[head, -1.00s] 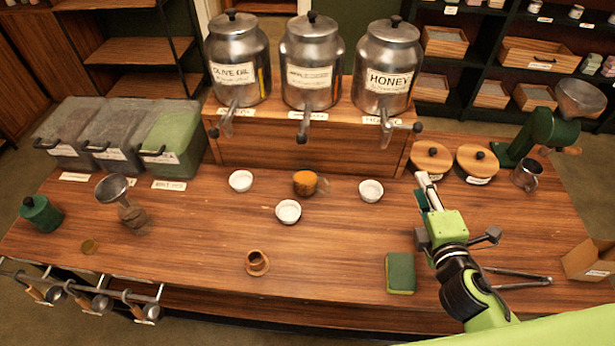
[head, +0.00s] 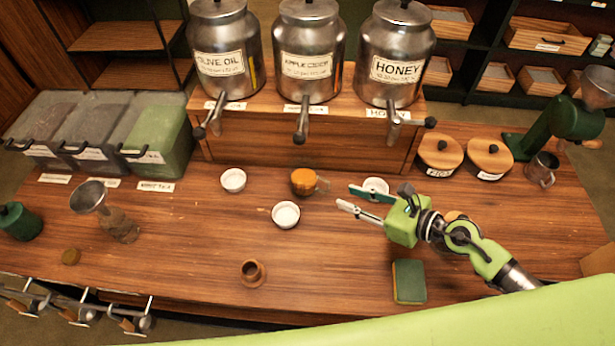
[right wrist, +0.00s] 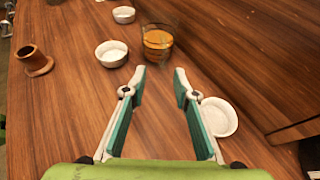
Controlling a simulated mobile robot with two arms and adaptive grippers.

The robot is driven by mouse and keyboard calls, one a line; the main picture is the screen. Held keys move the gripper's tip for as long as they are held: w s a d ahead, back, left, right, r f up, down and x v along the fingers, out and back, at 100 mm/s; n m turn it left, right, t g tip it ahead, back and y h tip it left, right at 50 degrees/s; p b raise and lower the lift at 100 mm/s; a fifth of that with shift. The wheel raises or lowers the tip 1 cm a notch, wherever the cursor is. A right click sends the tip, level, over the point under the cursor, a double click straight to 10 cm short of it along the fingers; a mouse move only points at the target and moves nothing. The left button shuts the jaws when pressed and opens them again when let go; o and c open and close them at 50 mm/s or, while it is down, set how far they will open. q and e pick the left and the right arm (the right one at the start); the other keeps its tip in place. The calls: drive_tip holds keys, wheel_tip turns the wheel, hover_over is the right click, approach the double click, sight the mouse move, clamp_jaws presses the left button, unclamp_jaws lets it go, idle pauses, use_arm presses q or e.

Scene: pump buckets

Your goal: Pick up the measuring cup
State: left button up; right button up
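The measuring cup (head: 304,181) is a small clear glass cup holding orange-brown contents. It stands upright mid-table in the head view, with its clear handle toward the right. It also shows at the top of the right wrist view (right wrist: 157,42). My right gripper (head: 347,197) is to the right of the cup, with its fingers pointing left toward it. In the right wrist view the gripper (right wrist: 160,75) is open and empty, and the cup lies just beyond the fingertips, apart from them. My left gripper is not in view.
White bowls stand left of the cup (head: 233,180), in front of it (head: 286,214), and beside my right gripper (head: 376,187). A wooden cup (head: 252,273) and green sponge (head: 409,281) are nearer. The dispenser stand (head: 300,140) is behind.

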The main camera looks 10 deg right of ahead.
sight(327, 190)
drive_tip(key=x, duration=0.2)
drive_tip(key=shift+w+a, duration=0.2)
drive_tip(key=shift+w, duration=0.1)
drive_tip(key=shift+w+a+f, duration=0.2)
drive_tip(key=shift+w+a, duration=0.1)
drive_tip(key=x, duration=0.2)
drive_tip(key=p+x, duration=0.1)
drive_tip(key=x, duration=0.1)
drive_tip(key=shift+w+d, duration=0.1)
drive_tip(key=shift+w, duration=0.3)
drive_tip(key=shift+w+a+f, duration=0.15)
drive_tip(key=shift+w+a, duration=0.05)
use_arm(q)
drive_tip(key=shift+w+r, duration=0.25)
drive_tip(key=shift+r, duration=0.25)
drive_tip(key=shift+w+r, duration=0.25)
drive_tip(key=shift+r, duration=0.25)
use_arm(e)
clamp_jaws()
